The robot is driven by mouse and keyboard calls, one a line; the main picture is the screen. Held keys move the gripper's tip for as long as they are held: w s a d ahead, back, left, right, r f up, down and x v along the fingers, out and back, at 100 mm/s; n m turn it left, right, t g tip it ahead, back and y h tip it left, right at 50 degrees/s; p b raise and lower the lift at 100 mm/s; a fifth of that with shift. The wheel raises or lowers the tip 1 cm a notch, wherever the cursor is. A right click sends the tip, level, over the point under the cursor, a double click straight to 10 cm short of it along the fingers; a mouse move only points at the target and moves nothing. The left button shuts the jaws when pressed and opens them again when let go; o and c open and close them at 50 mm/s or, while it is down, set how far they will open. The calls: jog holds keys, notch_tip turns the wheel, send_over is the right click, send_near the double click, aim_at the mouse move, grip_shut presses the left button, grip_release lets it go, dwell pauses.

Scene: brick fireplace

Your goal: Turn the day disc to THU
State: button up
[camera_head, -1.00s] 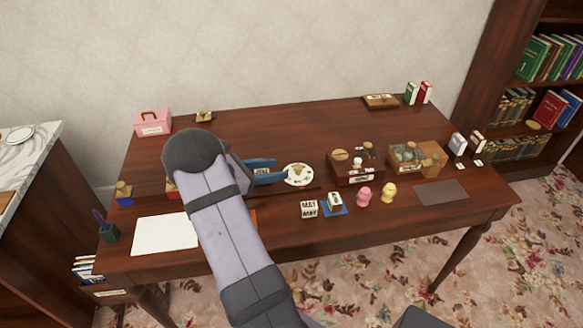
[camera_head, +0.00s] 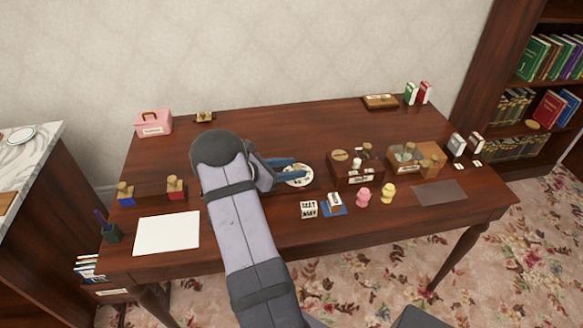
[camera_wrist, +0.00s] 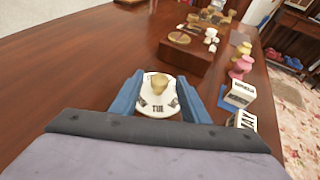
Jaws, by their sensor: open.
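The day disc (camera_head: 299,170) is a round white plate with dark lettering and a tan knob in its middle. In the wrist view the disc (camera_wrist: 158,106) lies between my fingers, with its knob (camera_wrist: 158,83) standing up and lettering on the near side that I cannot read surely. My gripper (camera_head: 306,172) is open, its two blue fingers reaching right over the disc in the head view. In the wrist view my gripper (camera_wrist: 160,92) has one finger on each side of the disc. I cannot tell whether the fingers touch it.
White lettered blocks (camera_head: 309,209) stand in front of the disc, one on a blue mat (camera_head: 343,210). A brown wooden box (camera_head: 355,172) stands right of it. Pink (camera_head: 363,196) and yellow (camera_head: 388,193) figures stand nearby. White paper (camera_head: 167,233) lies left.

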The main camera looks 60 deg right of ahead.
grip_shut()
jog(key=shift+w+m+g+y+b, duration=0.1)
jog(key=shift+m+g+y+b, duration=0.2)
jog(key=shift+m+g+b, duration=0.15)
jog(key=shift+w+d+f+m+g+y+b, duration=0.1)
jog(key=shift+m+g+y+b, duration=0.15)
jog(key=shift+m+g+b, duration=0.25)
jog(key=shift+w+d+f+m+g+y+b, duration=0.1)
jog(key=shift+m+g+y+b, duration=0.15)
jog(key=shift+m+g+b, duration=0.15)
jog(key=shift+m+g+y+b, duration=0.4)
jog(key=shift+m+g+b, duration=0.15)
jog(key=shift+m+b, duration=0.1)
jog(key=shift+w+d+r+m+g+y+b, duration=0.1)
jog(key=shift+m+g+y+b, duration=0.4)
jog(key=shift+b, duration=0.35)
jog(key=shift+w+d+r+m+g+y+b, duration=0.1)
jog(key=shift+m+g+y+b, duration=0.4)
jog(key=shift+b, duration=0.3)
grip_release()
